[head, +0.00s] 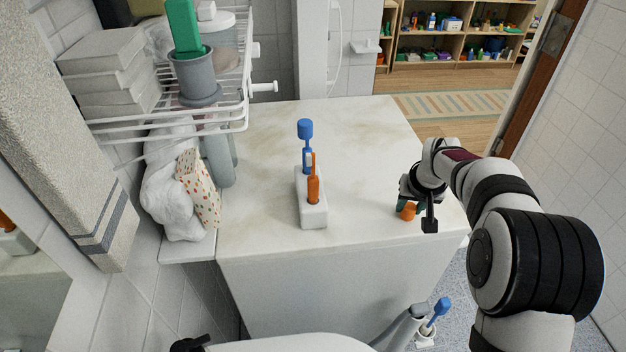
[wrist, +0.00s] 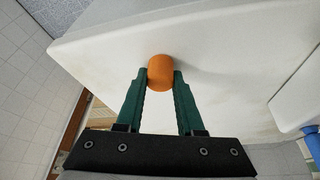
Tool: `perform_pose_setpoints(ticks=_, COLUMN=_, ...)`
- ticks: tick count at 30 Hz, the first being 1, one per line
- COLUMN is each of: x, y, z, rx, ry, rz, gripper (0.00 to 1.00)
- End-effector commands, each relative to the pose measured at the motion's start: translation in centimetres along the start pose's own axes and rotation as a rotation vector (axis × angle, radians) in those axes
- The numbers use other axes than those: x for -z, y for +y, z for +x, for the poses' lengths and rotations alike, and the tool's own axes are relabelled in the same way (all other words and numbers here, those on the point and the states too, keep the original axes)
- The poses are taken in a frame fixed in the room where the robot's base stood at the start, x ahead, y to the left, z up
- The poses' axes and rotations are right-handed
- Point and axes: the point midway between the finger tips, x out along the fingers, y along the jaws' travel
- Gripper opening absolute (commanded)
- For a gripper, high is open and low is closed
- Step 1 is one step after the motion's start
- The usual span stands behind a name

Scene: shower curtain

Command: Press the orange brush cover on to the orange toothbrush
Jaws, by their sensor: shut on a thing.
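The orange brush cover (head: 407,212) is at the right side of the white counter, near its front edge. My gripper (head: 413,203) is shut on it; in the wrist view the cover (wrist: 161,72) sits between the two green fingertips (wrist: 160,80). I cannot tell whether the cover touches the counter. The orange toothbrush (head: 313,186) stands upright in the front of a white holder (head: 311,216) on the middle of the counter, left of my gripper. Its top is bare. A blue toothbrush (head: 307,160) with a blue cover (head: 305,129) stands behind it in the same holder.
A wire rack (head: 240,113) with a grey cup (head: 196,82) and stacked towels (head: 104,60) overhangs the counter's left. A white cloth (head: 170,190) and a spotted item (head: 198,188) lie below it. The counter (head: 360,150) between the holder and my gripper is clear.

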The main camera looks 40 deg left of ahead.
Motion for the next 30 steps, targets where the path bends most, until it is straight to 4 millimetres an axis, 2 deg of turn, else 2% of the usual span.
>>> perform_pose_setpoints(ticks=30, x=0.6, y=0.0, z=-1.4, rx=0.000, ry=0.000, rz=0.000, gripper=0.00)
